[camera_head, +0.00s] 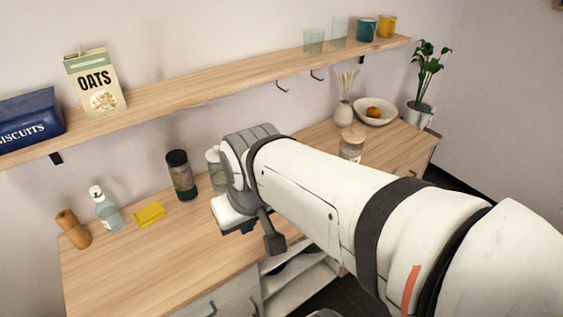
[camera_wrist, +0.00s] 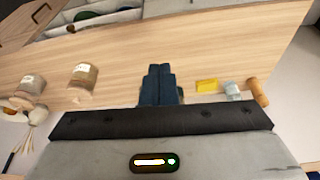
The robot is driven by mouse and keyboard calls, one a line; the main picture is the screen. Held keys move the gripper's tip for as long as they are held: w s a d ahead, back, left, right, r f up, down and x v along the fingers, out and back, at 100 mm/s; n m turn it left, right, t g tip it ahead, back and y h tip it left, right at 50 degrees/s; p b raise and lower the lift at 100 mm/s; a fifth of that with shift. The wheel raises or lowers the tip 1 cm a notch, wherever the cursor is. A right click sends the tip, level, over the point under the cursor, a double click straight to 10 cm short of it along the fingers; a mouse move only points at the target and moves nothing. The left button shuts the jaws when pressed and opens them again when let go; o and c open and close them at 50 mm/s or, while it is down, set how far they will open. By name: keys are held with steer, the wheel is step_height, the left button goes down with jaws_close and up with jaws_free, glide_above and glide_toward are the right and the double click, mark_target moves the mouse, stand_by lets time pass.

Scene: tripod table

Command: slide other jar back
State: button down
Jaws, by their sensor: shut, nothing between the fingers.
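In the head view, a glass jar with a dark lid (camera_head: 181,176) stands upright on the wooden counter. A pale-lidded jar (camera_head: 214,158) stands to its right, partly hidden by my wrist. A jar with a wooden lid (camera_head: 352,144) stands farther right, its lower part cut off by my arm. The wrist view shows two labelled jars, one (camera_wrist: 82,77) nearer my fingers and one (camera_wrist: 33,84) farther left. My gripper (camera_wrist: 160,68) is shut and empty, its dark fingers together over the counter. Its fingertips are hidden in the head view; contact with any jar cannot be told.
A yellow sponge (camera_head: 149,214), soap bottle (camera_head: 106,209) and wooden mill (camera_head: 73,230) stand at the counter's left. A vase (camera_head: 343,114) and fruit bowl (camera_head: 388,115) stand at the right. A shelf (camera_head: 220,90) runs above. The left front counter is clear.

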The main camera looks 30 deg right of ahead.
steer(key=w+d+f+m+t+y+b, duration=0.1)
steer(key=w+d+f+m+y+b, duration=0.25)
steer(key=f+m+b, duration=0.5)
steer(key=w+d+f+m+t+y+b, duration=0.1)
steer(key=w+d+f+m+y+b, duration=0.2)
steer(key=f+m+y+b, duration=0.35)
steer(key=d+f+m+t+h+b, duration=0.4)
steer(key=d+m+t+b, duration=0.15)
steer(key=d+m, duration=0.6)
steer(key=d+f+m+t+h+b, duration=0.45)
steer(key=d+m+t, duration=0.35)
steer(key=d, duration=0.6)
steer(key=shift+m+g, duration=0.25)
steer(key=shift+g, duration=0.2)
steer(key=w, duration=0.4)
steer(key=w+b, duration=0.1)
steer(key=w, duration=0.4)
steer(key=w+a, duration=0.1)
steer(key=w, duration=0.3)
steer(key=shift+w+r+b, duration=0.2)
steer(key=shift+b, duration=0.15)
